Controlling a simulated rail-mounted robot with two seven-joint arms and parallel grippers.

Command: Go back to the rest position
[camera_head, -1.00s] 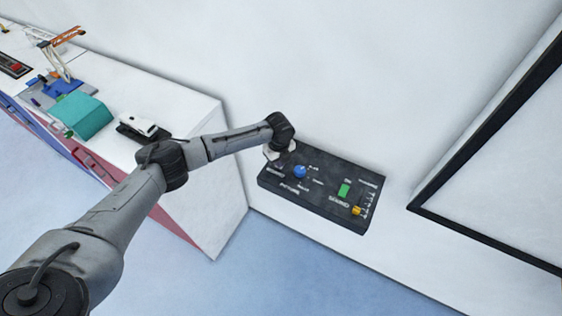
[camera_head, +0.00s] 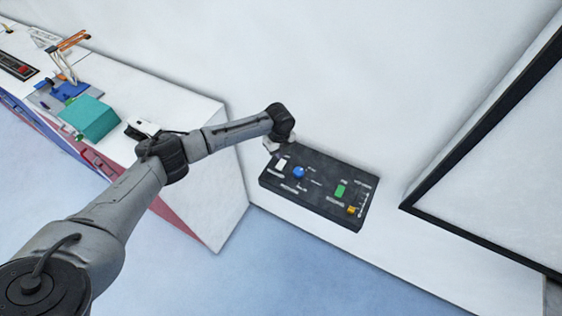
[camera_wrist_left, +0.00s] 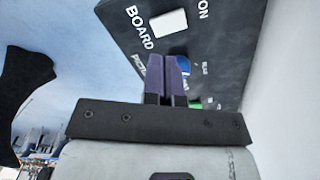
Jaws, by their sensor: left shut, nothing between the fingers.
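My left arm comes in from the left in the head view and ends by the upper left corner of a dark control panel (camera_head: 318,196). My left gripper (camera_head: 270,146) is mostly hidden by its own wrist there. In the left wrist view my left gripper (camera_wrist_left: 167,62) shows two purple fingers pressed together, with nothing between them. The panel (camera_wrist_left: 220,40) lies beyond the fingers, with a white switch (camera_wrist_left: 168,22) close by. A blue knob (camera_head: 299,172), a green switch (camera_head: 340,190) and a yellow part (camera_head: 351,210) sit on the panel. My right gripper does not show.
A white counter (camera_head: 205,120) at the left carries a teal box (camera_head: 90,118), a white device (camera_head: 143,128) and a small orange crane model (camera_head: 74,40). A black-framed board (camera_head: 480,135) is on the right. The blue floor (camera_head: 300,280) is clear.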

